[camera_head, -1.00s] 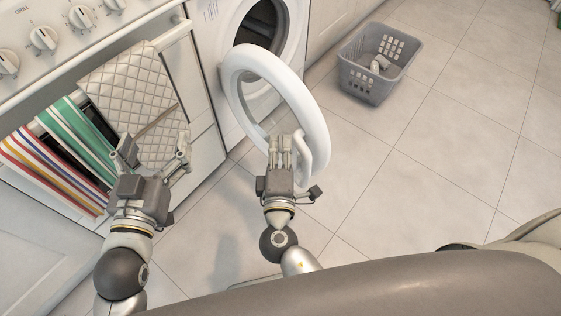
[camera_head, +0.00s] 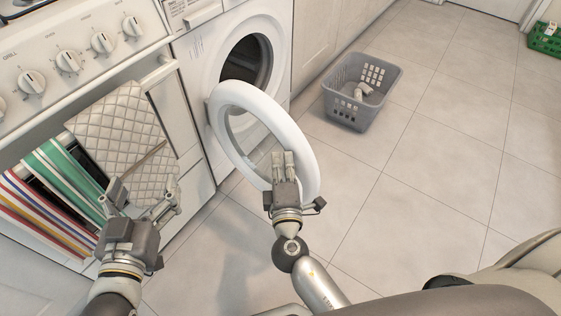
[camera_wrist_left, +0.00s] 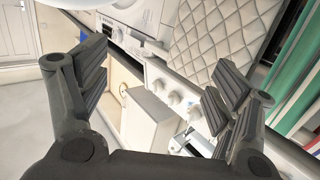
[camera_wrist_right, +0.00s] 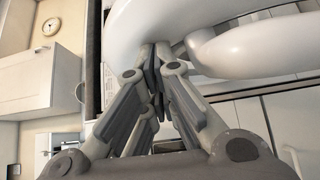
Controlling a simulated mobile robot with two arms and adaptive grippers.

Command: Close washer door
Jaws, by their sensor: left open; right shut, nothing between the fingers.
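The white washer (camera_head: 195,70) stands under the counter with its round drum opening (camera_head: 246,62) showing. Its white ring-shaped door (camera_head: 262,104) is swung wide open toward me. My right gripper (camera_head: 283,155) is shut and empty, at the lower part of the door ring. In the right wrist view its fingertips (camera_wrist_right: 158,48) are right at the white door (camera_wrist_right: 135,25); whether they touch cannot be told. My left gripper (camera_head: 145,198) is open and empty in front of the oven, left of the door. It also shows open in the left wrist view (camera_wrist_left: 160,75).
A grey laundry basket (camera_head: 345,108) with items inside stands on the floor right of the washer. An oven with knobs (camera_head: 68,62) is at left, with a quilted cloth (camera_head: 122,130) and striped towels (camera_head: 40,190) hanging on it.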

